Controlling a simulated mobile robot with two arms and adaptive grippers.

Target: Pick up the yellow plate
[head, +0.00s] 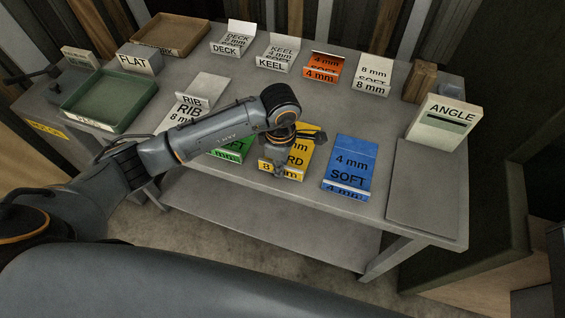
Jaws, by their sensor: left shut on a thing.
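The yellow plate (301,158) lies near the front edge of the grey table, with black lettering on it, part of it reading "mm" and "RD". Its front lip reads "8" and "mm". My left gripper (280,166) reaches down over the plate's left front part and is shut on it at the front lip. The wrist and gripper hide the plate's left and middle parts. I cannot tell whether the plate is clear of the table. My right gripper is not in view.
A blue plate (350,163) lies to the right and a green plate (233,149) to the left, partly under my arm. A white RIB plate (187,112), an orange plate (323,66) and a green tray (108,100) stand around. A bare grey panel (425,190) lies at right.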

